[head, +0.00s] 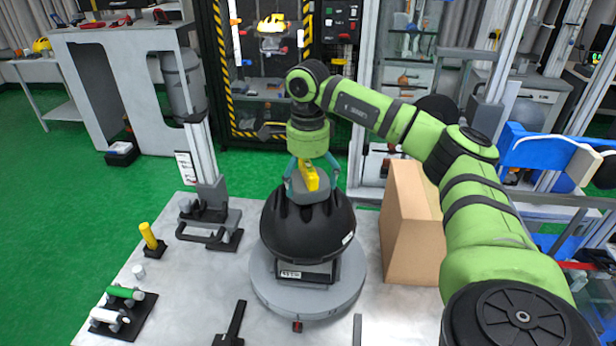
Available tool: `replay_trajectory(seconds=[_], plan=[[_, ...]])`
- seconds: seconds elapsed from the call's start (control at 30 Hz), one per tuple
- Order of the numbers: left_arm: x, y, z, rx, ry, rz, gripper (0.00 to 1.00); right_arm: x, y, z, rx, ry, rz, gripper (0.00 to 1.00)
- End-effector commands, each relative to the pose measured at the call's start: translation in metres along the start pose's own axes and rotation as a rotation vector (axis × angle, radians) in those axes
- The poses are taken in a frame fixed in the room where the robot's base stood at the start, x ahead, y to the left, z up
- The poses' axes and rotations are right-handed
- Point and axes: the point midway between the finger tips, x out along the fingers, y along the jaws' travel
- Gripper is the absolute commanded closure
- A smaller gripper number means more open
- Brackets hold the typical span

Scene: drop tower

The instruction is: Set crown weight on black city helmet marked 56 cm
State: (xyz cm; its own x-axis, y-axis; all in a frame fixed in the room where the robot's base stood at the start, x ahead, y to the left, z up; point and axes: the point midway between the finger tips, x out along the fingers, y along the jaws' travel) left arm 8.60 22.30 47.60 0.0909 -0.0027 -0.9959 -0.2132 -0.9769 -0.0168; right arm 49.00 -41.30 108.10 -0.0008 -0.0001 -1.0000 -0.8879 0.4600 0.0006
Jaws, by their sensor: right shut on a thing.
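The black city helmet (300,232) sits dome up on a round grey base (275,295) in the middle of the table. A small white label shows below its front rim, too small to read surely. The crown weight (307,194), a grey piece with a yellow handle, is at the top of the helmet's dome. My right gripper (311,180) points down from above, shut on the crown weight with its fingers on either side. The weight's underside is hidden, so I cannot tell whether it rests fully on the dome. My left gripper is not in view.
A cardboard box (412,225) stands right of the helmet. A grey post fixture (208,200), a yellow-handled tool (149,236) and a black tray (125,316) with green and white pieces are at left. A yellow-black striped cage (222,75) stands behind.

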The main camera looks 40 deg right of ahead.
Motion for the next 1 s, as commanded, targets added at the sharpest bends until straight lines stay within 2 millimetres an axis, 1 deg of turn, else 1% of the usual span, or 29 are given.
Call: replay_trajectory(seconds=[0.33, 0.37, 0.4, 0.63, 0.67, 0.77, 0.87, 0.97, 1.0], plan=[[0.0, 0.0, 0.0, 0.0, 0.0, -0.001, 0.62, -0.002, -0.001, 0.0, 0.0, -0.004, -0.005, 0.67], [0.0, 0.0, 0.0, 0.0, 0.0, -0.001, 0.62, -0.002, -0.001, 0.0, 0.0, -0.004, -0.005, 0.04], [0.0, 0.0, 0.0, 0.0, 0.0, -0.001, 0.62, -0.002, -0.001, 0.0, 0.0, -0.004, -0.005, 0.0], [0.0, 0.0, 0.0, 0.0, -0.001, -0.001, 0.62, 0.0, 0.0, 0.0, 0.0, -0.002, -0.002, 0.0], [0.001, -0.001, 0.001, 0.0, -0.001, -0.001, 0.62, 0.002, 0.0, 0.0, 0.0, 0.002, 0.003, 0.0], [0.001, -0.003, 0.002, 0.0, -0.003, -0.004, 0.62, 0.001, 0.0, 0.0, 0.0, 0.002, 0.002, 0.0], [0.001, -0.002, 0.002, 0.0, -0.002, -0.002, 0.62, -0.008, 0.0, 0.0, 0.0, 0.0, -0.001, 0.0], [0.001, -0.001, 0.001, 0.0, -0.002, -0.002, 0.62, -0.025, 0.0, 0.001, 0.0, -0.003, -0.004, 0.0], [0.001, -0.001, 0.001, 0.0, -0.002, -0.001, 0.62, -0.034, -0.001, 0.001, 0.0, -0.003, -0.004, 0.0]])
